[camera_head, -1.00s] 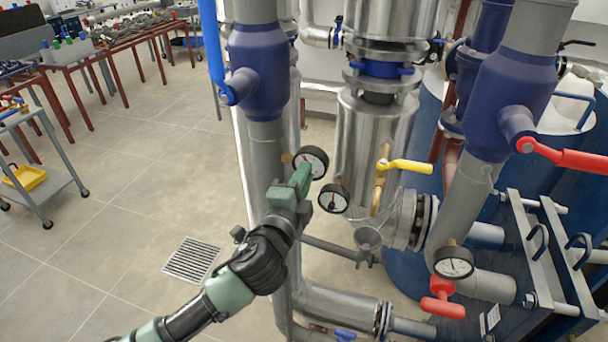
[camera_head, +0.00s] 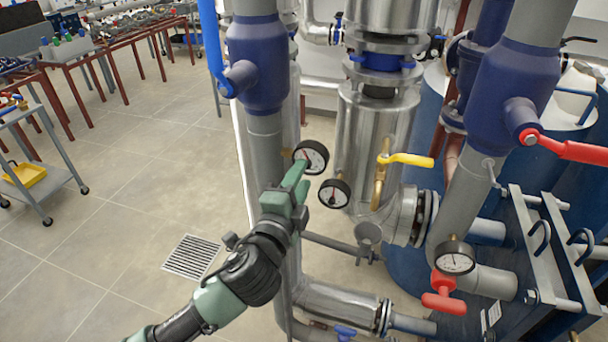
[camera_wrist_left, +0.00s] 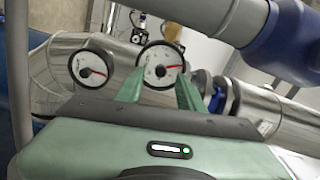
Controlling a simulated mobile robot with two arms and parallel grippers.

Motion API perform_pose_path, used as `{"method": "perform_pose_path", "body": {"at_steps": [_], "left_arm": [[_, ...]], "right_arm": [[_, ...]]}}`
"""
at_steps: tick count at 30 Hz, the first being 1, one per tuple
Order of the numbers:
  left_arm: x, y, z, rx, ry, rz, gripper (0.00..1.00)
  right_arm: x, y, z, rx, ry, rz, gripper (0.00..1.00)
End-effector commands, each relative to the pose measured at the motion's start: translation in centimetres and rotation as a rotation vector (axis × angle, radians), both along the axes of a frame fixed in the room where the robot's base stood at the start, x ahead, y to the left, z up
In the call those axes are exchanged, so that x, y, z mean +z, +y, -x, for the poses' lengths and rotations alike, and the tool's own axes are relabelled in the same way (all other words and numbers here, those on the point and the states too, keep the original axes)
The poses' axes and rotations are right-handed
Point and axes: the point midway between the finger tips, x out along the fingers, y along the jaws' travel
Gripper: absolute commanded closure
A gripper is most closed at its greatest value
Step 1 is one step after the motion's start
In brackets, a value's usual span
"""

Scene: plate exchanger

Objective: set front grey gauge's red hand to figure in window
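A round white-faced gauge (camera_head: 310,157) with a black rim sits beside the grey front pipe in the head view. In the left wrist view the gauge (camera_wrist_left: 162,65) shows a red hand pointing right. Its figures and any window are too small to read. My left gripper (camera_head: 298,170) is right at this gauge. In the wrist view its two green fingers (camera_wrist_left: 160,76) stand apart, with the gauge's lower part between or just beyond them. I cannot tell whether they touch it. My right gripper is out of view.
A second gauge (camera_head: 334,193) is close to the right of my gripper, near a yellow-handled valve (camera_head: 405,160). A third gauge (camera_head: 454,258) sits lower right above a red tap (camera_head: 443,292). The grey pipe (camera_head: 266,150) stands close by.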

Motion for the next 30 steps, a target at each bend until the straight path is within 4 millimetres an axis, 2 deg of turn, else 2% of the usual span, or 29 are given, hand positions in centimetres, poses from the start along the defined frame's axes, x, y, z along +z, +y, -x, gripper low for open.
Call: {"method": "perform_pose_path", "body": {"at_steps": [3, 10, 26, 28, 30], "left_arm": [[-0.3, 0.7, 2.1, -0.001, 0.0, 0.001, 0.62], [-0.2, 1.5, 4.5, 0.001, 0.0, 0.0, 0.62], [-0.2, 1.7, 4.8, 0.003, 0.006, 0.004, 0.62], [-0.9, 2.1, 5.0, 0.02, 0.042, 0.034, 0.62], [-2.5, 3.3, 5.4, 0.059, 0.121, 0.097, 0.62]], "right_arm": [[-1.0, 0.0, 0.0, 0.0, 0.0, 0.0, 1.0], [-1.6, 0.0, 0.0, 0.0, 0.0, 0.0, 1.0], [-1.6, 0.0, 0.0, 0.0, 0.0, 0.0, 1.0], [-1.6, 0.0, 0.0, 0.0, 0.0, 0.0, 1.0], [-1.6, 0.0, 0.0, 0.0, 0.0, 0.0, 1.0]]}}
